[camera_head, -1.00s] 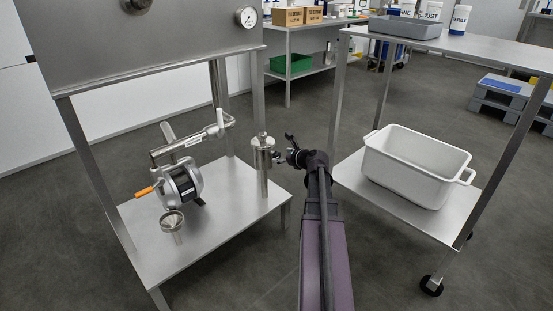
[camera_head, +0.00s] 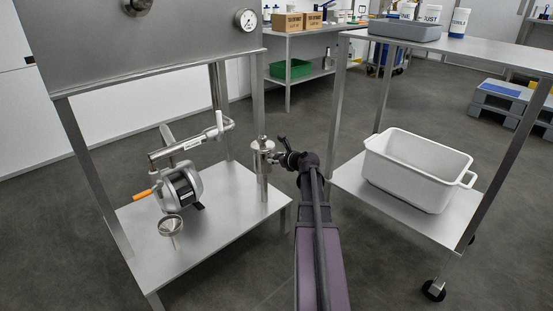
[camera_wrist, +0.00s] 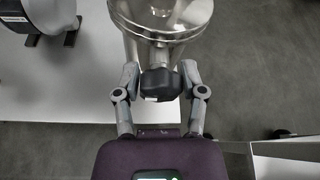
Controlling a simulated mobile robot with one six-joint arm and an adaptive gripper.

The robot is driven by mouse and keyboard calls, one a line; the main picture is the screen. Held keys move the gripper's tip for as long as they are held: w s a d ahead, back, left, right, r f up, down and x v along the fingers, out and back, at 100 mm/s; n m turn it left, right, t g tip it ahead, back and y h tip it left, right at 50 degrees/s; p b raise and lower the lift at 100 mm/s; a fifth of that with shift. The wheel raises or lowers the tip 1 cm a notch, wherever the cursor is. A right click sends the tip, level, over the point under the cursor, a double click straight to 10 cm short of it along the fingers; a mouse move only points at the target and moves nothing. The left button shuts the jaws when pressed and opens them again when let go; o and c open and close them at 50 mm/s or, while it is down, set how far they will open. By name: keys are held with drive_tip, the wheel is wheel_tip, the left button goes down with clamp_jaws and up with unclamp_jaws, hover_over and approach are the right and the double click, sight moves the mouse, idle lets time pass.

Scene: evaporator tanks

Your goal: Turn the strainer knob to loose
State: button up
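The strainer (camera_head: 263,158) is a shiny steel cylinder on a post, standing on the right side of the low steel shelf. In the wrist view, its rounded steel body (camera_wrist: 165,15) fills the top middle. The dark knob (camera_wrist: 160,84) sticks out from it towards me. My gripper (camera_wrist: 160,74) has one finger on each side of the knob, with fingertips very near its sides. The fingers look spread around it, and I cannot make out firm contact. In the head view, my gripper (camera_head: 279,155) is just right of the strainer, partly hidden by my wrist.
A grey machine with an orange handle (camera_head: 143,194) and a small steel funnel (camera_head: 170,225) stand left of the strainer. A steel pipe (camera_head: 180,148) runs behind them. A white tub (camera_head: 415,185) sits on the cart at right. Open floor lies between shelf and cart.

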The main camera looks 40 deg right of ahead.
drive_tip(key=shift+c, duration=0.7)
drive_tip(key=shift+d, duration=0.15)
drive_tip(key=shift+n, duration=0.3)
drive_tip(key=n+h, duration=0.1)
drive_tip(key=n+h+b, duration=0.1)
drive_tip(key=shift+a+f+n+t, duration=0.15)
drive_tip(key=shift+a+n+t, duration=0.05)
drive_tip(key=shift+n+t, duration=0.1)
drive_tip(key=shift+n+t+h+b, duration=0.3)
drive_tip(key=shift+n+h+b, duration=0.4)
drive_tip(key=shift+n+b, duration=0.4)
drive_tip(key=shift+w+n+t+h+b, duration=0.1)
drive_tip(key=shift+n+t+h+b, duration=0.3)
drive_tip(key=shift+n, duration=0.6)
